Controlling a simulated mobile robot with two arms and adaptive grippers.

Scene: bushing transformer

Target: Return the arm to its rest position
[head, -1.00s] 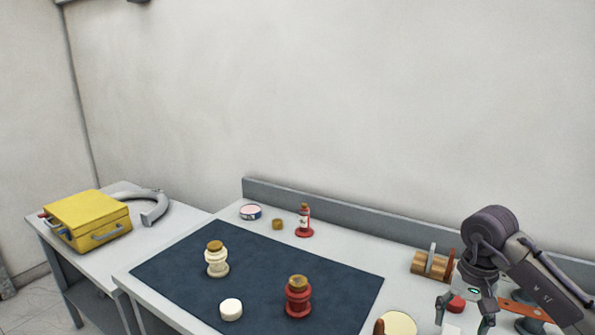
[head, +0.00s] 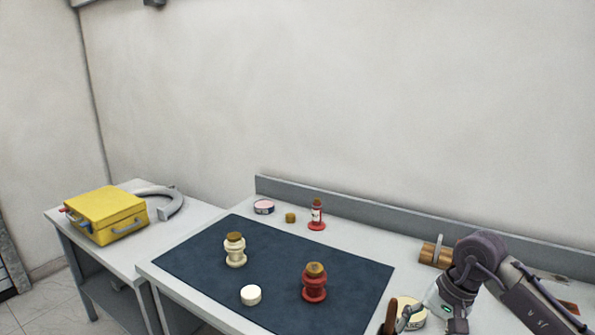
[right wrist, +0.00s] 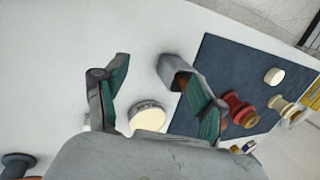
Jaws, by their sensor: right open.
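My right gripper (head: 432,318) is at the lower right of the head view, over the right part of the table. In the right wrist view its two fingers (right wrist: 152,98) stand wide apart with nothing between the tips. A round cream-topped tin (head: 411,312) is beside and partly behind the gripper; in the right wrist view the tin (right wrist: 148,117) shows below the fingertips, on the table. A red bushing (head: 314,284) and a cream bushing (head: 235,250) stand upright on the dark blue mat (head: 290,252). My left gripper is out of view.
A white round cap (head: 250,295) lies on the mat. A small tin (head: 264,207), a brown cap (head: 290,217) and a red bottle (head: 316,214) stand behind the mat. A wooden block (head: 436,252) is near the right arm. A yellow case (head: 105,213) is on the side table.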

